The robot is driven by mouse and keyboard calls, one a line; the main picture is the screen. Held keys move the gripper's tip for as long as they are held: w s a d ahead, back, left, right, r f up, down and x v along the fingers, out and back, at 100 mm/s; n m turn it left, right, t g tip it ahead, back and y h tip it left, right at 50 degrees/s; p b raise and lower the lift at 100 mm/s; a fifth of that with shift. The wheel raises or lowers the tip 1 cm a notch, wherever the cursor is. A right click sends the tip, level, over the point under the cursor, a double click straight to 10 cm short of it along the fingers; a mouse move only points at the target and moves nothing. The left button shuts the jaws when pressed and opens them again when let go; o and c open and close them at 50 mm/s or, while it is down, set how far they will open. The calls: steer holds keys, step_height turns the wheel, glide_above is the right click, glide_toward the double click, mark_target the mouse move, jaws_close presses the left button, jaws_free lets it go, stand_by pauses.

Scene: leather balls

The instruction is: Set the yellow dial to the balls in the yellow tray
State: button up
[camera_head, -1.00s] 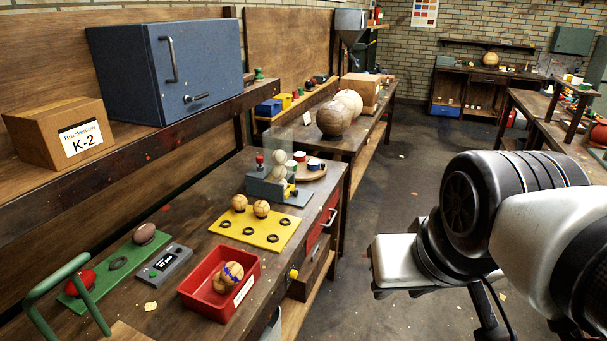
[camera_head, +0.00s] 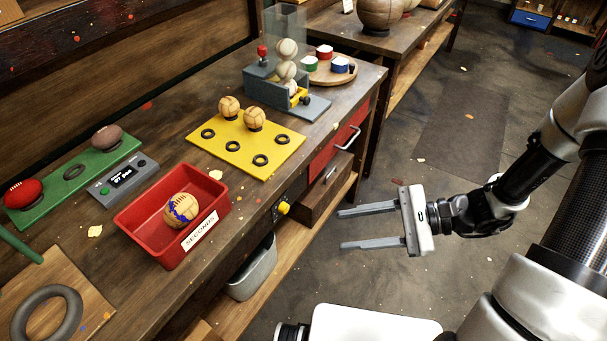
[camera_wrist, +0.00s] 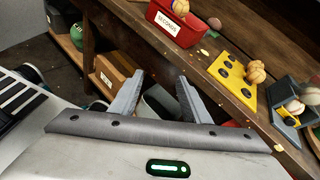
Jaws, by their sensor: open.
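The yellow dial (camera_head: 284,207) is a small knob on the front face of the workbench, right of the red bin. The yellow tray (camera_head: 232,157) is a flat plate on the bench top. Two tan leather balls, one at the back left (camera_head: 229,107) and one beside it (camera_head: 254,119), sit on it, and several black rings on it are empty. My gripper (camera_head: 340,229) is open and empty, in front of the bench and right of the dial, fingers pointing left. The wrist view also shows the gripper's fingers (camera_wrist: 160,77) and the tray (camera_wrist: 238,86). The dial's marks are too small to read.
A red bin (camera_head: 148,236) labelled SECONDS holds one blue-marked ball (camera_head: 181,210). A green tray (camera_head: 78,176), a grey display box (camera_head: 122,180) and a ball dispenser (camera_head: 285,85) stand on the bench. A grey tub (camera_head: 250,275) sits below. The floor aisle is clear.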

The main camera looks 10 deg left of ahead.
steer(key=w+f+m+t+y+b, duration=0.2)
steer(key=w+f+m+t+b, duration=0.2)
steer(key=f+m+t, duration=0.95)
steer(key=n+g+b, duration=0.1)
steer(key=n+g, duration=0.1)
steer(key=g, duration=0.2)
glide_toward(287, 210)
steer(key=shift+m, duration=0.25)
steer(key=x, duration=0.8)
steer(key=shift+c, duration=0.3)
steer(key=c, duration=1)
